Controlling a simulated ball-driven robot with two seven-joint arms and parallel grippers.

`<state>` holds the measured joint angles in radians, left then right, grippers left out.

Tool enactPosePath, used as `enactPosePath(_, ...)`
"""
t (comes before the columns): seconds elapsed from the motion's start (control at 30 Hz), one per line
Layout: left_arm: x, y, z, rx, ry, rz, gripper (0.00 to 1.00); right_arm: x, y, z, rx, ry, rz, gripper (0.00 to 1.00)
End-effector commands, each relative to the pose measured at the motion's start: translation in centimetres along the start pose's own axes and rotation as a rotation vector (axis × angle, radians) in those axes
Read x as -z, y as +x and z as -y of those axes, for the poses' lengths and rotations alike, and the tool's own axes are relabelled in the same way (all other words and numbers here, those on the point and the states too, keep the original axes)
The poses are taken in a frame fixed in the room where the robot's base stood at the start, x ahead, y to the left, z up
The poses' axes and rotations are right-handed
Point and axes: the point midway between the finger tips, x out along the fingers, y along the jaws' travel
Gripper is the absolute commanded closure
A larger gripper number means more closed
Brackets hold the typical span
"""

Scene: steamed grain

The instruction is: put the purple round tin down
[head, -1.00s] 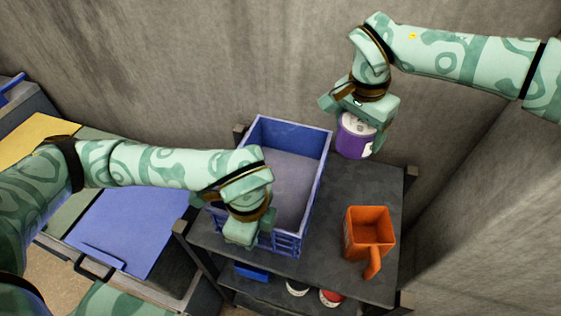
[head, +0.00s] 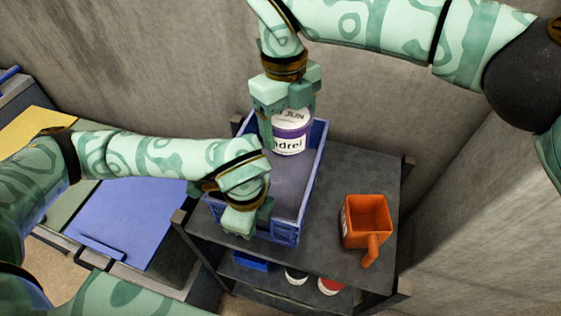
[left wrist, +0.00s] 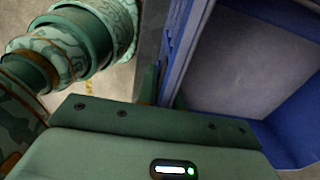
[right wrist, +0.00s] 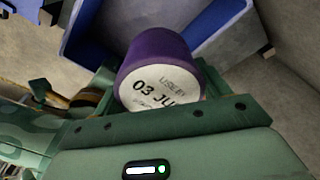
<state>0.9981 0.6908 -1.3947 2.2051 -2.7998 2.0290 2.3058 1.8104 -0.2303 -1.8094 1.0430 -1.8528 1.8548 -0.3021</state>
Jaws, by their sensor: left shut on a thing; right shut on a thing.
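The purple round tin (head: 290,138) has a white label and a pale lid with dark print. My right gripper (head: 289,100) is shut on it and holds it over the far part of the blue crate (head: 315,165). The tin also shows in the right wrist view (right wrist: 160,68), with the crate (right wrist: 90,35) behind it. I cannot tell whether the tin touches the crate floor. My left gripper (head: 245,220) is shut on the crate's near left wall; its fingertips are partly hidden. In the left wrist view the crate (left wrist: 188,50) lies beside the gripper.
The crate stands on the dark shelf top (head: 340,175). An orange square mug (head: 366,222) stands at the shelf's right. A lower level holds a blue thing (head: 250,262) and red and white round things. A blue panel (head: 130,220) lies at left. Walls close in behind and right.

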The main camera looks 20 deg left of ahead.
Motion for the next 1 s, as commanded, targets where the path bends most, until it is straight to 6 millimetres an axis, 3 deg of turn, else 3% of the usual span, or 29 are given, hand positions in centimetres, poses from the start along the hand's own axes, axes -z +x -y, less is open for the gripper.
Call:
enactPosePath(0.2, 0.0, 0.0, 0.0, 0.001, 0.000, 0.000, 1.00, -0.8, 6.9, -0.2, -0.005, -0.003, -0.003, 0.63)
enactPosePath(0.33, 0.0, 0.0, 0.0, 0.001, 0.000, 0.000, 1.00, -1.1, 9.8, -0.1, -0.003, -0.003, -0.002, 0.63)
enactPosePath(0.57, 0.0, 0.0, 0.0, 0.000, 0.000, 0.000, 1.00, -1.5, 11.9, 0.0, -0.001, -0.004, 0.001, 0.63)
enactPosePath(0.8, 0.0, 0.0, 0.0, 0.000, 0.000, 0.000, 1.00, -1.9, 15.3, -0.1, -0.001, -0.003, 0.000, 0.63)
enactPosePath(1.0, 0.0, 0.0, 0.0, 0.000, 0.000, 0.000, 1.00, -1.9, 15.4, 0.0, 0.001, -0.004, 0.001, 0.63)
